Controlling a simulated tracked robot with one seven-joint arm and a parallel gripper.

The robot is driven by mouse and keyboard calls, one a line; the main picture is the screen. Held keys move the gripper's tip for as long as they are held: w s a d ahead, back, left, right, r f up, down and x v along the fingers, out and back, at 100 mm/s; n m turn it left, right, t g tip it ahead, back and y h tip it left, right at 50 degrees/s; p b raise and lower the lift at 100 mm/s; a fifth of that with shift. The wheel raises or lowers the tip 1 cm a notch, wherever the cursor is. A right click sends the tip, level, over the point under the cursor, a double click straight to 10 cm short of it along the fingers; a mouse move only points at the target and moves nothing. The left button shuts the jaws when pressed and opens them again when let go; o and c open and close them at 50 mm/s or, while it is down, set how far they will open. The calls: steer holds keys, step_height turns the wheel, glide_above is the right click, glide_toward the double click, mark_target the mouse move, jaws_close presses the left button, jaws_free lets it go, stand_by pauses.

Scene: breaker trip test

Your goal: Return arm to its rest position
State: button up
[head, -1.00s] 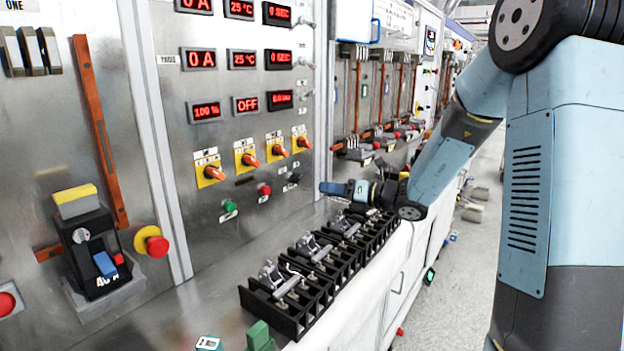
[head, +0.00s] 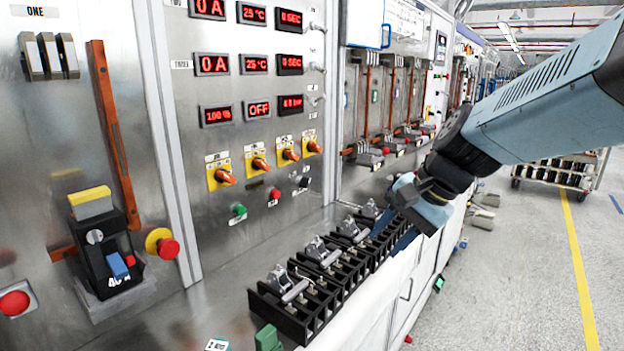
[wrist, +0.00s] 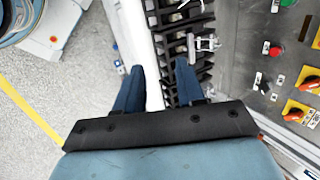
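My arm reaches in from the right in the head view, bent over the bench edge. My gripper (head: 396,238) points down near the far end of the black terminal blocks (head: 312,310). In the wrist view my gripper (wrist: 157,75) has its two blue fingers spread apart with nothing held between them. The right finger overlaps the terminal blocks (wrist: 168,42) in that picture, and the left finger is over the bench edge and floor. Whether a finger touches the blocks cannot be told.
The test panel (head: 225,160) with displays, orange rotary switches (head: 258,164) and push buttons stands at left. A breaker (head: 104,255) with a blue toggle is mounted nearer. The aisle floor (head: 500,300) at right is open. A cart (head: 557,172) stands farther back.

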steer(key=s+d+r+n+t+h, duration=0.3)
steer(key=s+d+n+h, duration=0.2)
steer(key=s+d+n, duration=0.2)
steer(key=d, duration=0.2)
steer(key=shift+d, duration=0.35)
stand_by(0.3)
